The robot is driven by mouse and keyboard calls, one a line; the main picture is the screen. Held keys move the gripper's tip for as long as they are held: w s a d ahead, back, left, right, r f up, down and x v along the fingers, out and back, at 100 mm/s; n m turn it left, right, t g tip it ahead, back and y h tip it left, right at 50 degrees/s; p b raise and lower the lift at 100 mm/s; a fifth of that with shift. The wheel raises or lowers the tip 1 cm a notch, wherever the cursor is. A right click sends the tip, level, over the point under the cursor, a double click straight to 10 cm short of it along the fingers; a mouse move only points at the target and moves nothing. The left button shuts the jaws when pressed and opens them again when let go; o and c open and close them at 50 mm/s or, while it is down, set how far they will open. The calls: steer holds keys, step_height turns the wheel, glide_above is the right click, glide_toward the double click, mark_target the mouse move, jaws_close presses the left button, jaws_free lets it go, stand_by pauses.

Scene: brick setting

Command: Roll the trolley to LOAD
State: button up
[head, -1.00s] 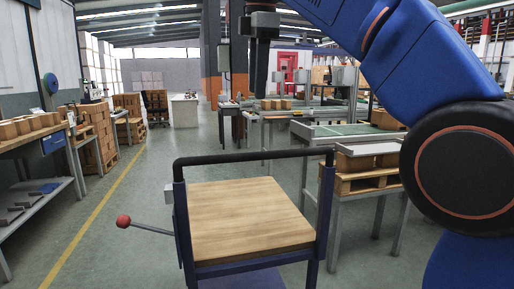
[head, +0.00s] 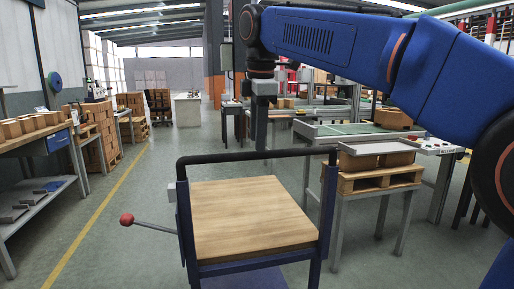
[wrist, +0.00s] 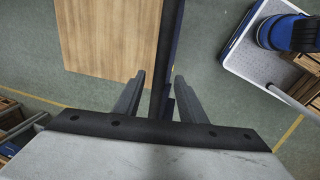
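My gripper (head: 261,146) points down at the middle of the handle bar. In the wrist view the bar (wrist: 169,45) runs between the two open fingers of my gripper (wrist: 157,90), with gaps showing on both sides. The wooden deck (wrist: 110,40) lies to the left there. I cannot tell how deep the bar sits between the fingers. No readable LOAD mark shows.
A workbench with shelf (head: 35,145) stands at the left beside a yellow floor line (head: 100,213). A pallet with boxes (head: 378,178) on a table is close at the trolley's right. A green-topped conveyor table (head: 345,130) stands behind. Open floor (head: 165,150) lies beyond the trolley at left.

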steer(key=shift+w+a+f, duration=0.1)
steer(key=shift+w+f, duration=0.1)
steer(key=shift+f, duration=0.75)
steer(key=shift+w+f, duration=0.15)
steer(key=shift+f, duration=0.75)
jaws_close()
